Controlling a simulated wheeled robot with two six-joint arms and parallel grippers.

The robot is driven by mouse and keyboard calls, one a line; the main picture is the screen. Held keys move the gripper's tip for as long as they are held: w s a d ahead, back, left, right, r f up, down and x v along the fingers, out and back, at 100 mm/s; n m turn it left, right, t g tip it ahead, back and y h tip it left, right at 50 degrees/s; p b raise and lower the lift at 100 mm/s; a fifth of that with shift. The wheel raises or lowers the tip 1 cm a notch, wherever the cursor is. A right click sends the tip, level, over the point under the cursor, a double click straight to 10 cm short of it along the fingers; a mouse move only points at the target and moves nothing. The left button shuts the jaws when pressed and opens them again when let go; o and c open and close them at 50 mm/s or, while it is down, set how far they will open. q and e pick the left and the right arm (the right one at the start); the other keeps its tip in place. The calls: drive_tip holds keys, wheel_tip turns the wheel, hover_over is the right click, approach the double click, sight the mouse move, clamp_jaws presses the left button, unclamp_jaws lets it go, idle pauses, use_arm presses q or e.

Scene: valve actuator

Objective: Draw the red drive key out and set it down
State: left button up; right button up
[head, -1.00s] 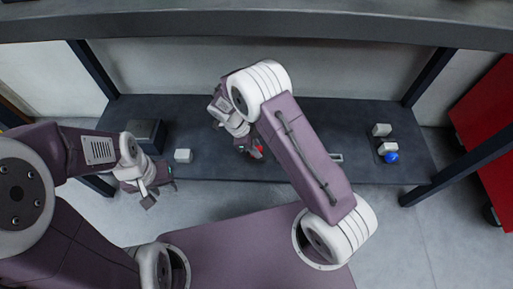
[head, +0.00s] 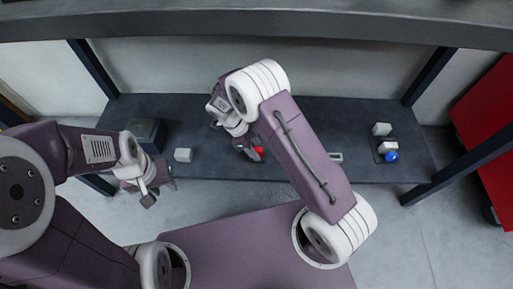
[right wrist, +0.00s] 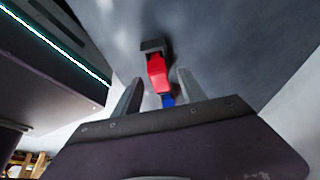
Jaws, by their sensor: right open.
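The red drive key (right wrist: 157,72) shows in the right wrist view, with a dark block (right wrist: 152,46) at its far end and a blue piece (right wrist: 168,99) at its near end. My right gripper (right wrist: 158,86) is open; its fingers stand on either side of the red key's near part, with gaps visible. In the head view only a small bit of red (head: 258,150) shows beside my right gripper (head: 248,150); my arm hides much around it. My left gripper (head: 160,193) appears open and empty, in front of the bench's left part.
The dark bench (head: 210,165) runs across the view. Bench posts stand at both ends.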

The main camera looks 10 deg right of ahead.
drive_tip(key=p+v, duration=0.4)
drive_tip(key=v, duration=0.3)
drive_tip(key=shift+r, duration=0.35)
drive_tip(key=shift+a+f, duration=0.1)
drive_tip(key=shift+a, duration=0.05)
